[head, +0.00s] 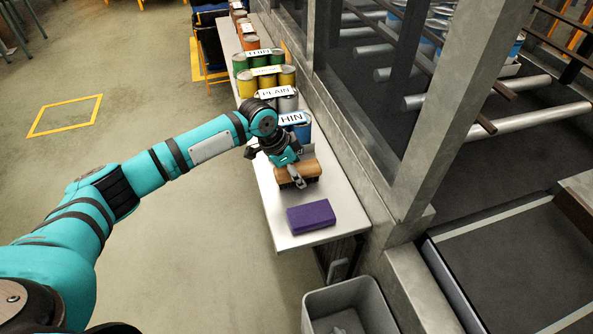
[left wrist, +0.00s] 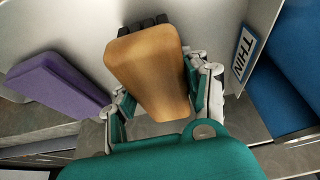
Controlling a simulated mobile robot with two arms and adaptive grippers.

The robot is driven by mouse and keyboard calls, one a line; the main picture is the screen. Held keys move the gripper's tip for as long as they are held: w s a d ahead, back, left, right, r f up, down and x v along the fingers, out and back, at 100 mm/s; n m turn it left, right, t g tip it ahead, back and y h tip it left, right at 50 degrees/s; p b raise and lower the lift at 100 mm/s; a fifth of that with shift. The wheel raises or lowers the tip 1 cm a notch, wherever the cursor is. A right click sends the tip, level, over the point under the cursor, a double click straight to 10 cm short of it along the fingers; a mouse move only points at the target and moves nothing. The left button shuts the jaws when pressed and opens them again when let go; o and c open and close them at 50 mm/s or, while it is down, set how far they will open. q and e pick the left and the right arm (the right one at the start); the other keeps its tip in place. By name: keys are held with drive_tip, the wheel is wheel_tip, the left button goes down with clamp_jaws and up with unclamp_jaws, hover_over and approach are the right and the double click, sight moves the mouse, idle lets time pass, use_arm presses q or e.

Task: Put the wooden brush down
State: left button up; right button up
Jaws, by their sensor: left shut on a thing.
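The wooden brush (head: 299,171) has a tan block with dark bristles underneath. It is at the near part of the white shelf (head: 284,240), between the blue cans and a purple block. In the left wrist view the brush (left wrist: 150,72) lies between the two fingers. My left gripper (head: 298,180) is shut on the brush from above. Whether the bristles touch the shelf I cannot tell. My right gripper is not in view.
The purple block (head: 312,216) lies at the shelf's near end and also shows in the left wrist view (left wrist: 60,85). Blue cans (head: 303,132) with a THIN sign stand just behind the brush. A wall post (head: 440,110) rises to the right. A grey bin (head: 345,295) stands below the near end.

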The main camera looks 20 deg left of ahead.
use_arm(q)
drive_tip(key=shift+s+f, duration=0.15)
drive_tip(key=shift+f, duration=0.35)
drive_tip(key=o, duration=1)
drive_tip(key=shift+f, duration=0.1)
drive_tip(key=shift+b, duration=0.4)
drive_tip(key=b+v, duration=0.1)
drive_tip(key=v, duration=0.2)
drive_tip(key=b+v, duration=0.1)
drive_tip(key=v, duration=0.2)
drive_tip(key=shift+d+r, duration=0.15)
drive_tip(key=shift+r, duration=0.15)
drive_tip(key=b+v, duration=0.1)
drive_tip(key=v, duration=1)
drive_tip(key=shift+s+r, duration=0.1)
drive_tip(key=shift+r, duration=0.35)
